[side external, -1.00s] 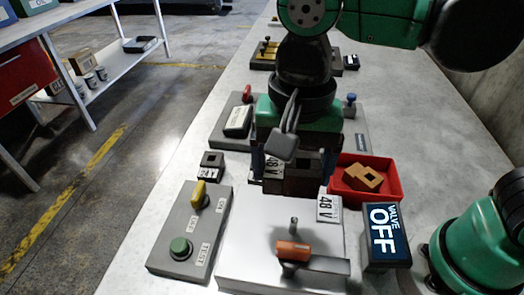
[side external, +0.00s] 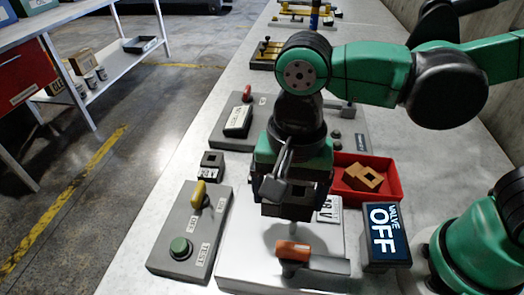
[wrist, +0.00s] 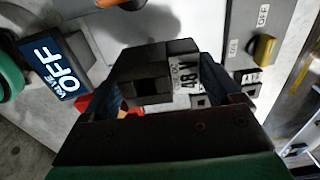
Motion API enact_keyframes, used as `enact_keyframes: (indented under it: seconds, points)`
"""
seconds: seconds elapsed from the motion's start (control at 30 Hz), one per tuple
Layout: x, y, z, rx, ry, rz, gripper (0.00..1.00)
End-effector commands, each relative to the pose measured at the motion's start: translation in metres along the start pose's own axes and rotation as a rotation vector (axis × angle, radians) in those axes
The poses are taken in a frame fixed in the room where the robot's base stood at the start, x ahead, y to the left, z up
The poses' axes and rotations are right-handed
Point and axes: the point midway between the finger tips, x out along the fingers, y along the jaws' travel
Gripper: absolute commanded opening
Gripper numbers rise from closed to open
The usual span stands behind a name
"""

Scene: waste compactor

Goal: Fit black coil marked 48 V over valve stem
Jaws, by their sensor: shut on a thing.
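My gripper (side external: 292,193) is shut on the black coil (wrist: 148,75), whose white 48 V label (wrist: 186,82) shows in the wrist view. In the side view the coil (side external: 288,211) hangs low over the pale valve block (side external: 236,250). The gripper and coil cover most of the valve stem's spot, so I cannot tell whether the coil is around the stem or still above it. A white 48 V tag (side external: 328,209) on the block is partly covered. An orange-handled lever (side external: 293,251) lies in front of the coil.
A dark screen reading VALVE OFF (side external: 384,233) stands to the right. A red tray (side external: 393,190) holds a tan coil (side external: 362,177). A grey box (side external: 172,238) with a yellow knob and green button is at left, with another black coil (side external: 212,160) behind it.

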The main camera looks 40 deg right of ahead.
Motion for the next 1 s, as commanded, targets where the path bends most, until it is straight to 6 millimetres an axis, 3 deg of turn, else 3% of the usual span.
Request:
enact_keyframes:
  seconds: [0.3,1.0]
  points:
    - [0.015,0.001,0.000,0.000,0.000,0.000,0.21]
    - [0.015,0.001,0.000,0.000,0.000,0.000,0.21]
